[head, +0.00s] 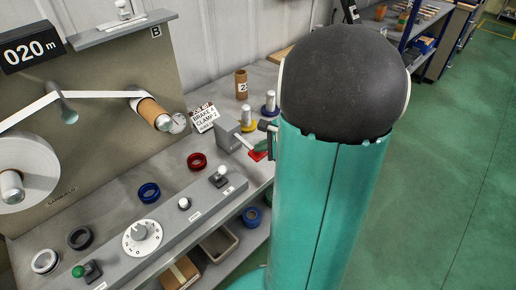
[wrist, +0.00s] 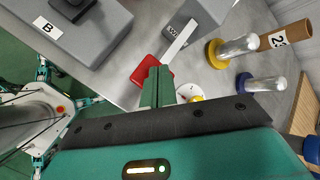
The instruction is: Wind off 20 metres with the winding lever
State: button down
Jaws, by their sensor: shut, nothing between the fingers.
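The meter counter (head: 30,50) reads 020 m. A paper strip (head: 80,95) runs from a large white roll (head: 25,165) to a cardboard core (head: 152,112). I cannot tell which is the winding lever. My gripper (head: 263,147) is shut and empty, close by a red flat piece (head: 257,156) at a grey block (head: 228,135). In the wrist view, the shut fingers (wrist: 158,80) overlap the red piece (wrist: 142,65); contact is unclear.
A partly legible job card (head: 203,117) stands by the grey block. Red (head: 197,161) and blue (head: 149,193) rings lie on the bench. Yellow-based (head: 247,117) and blue-based (head: 270,105) pegs and a cardboard tube (head: 241,84) stand behind. Open green floor (head: 450,180) lies right.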

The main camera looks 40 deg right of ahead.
jog(key=shift+r, duration=1.45)
jog(key=shift+r, duration=0.1)
notch_tip(320, 180, up, 5)
jog(key=shift+w+f, duration=0.1)
dwell(0.4)
jog(key=s+a+r+n+g+y, duration=0.1)
jog(key=a+r+n+g, duration=0.1)
jog(key=a+n, duration=0.55)
jog(key=s+a+r+n+g, duration=0.1)
jog(key=a+r+n, duration=0.3)
jog(key=a, duration=0.7)
jog(key=s+a+r+n+h, duration=0.1)
jog(key=s+a+n+h, duration=0.2)
jog(key=s+a+n, duration=0.4)
jog(key=a+n, duration=0.2)
jog(key=n, duration=0.4)
jog(key=shift+s+r, duration=0.3)
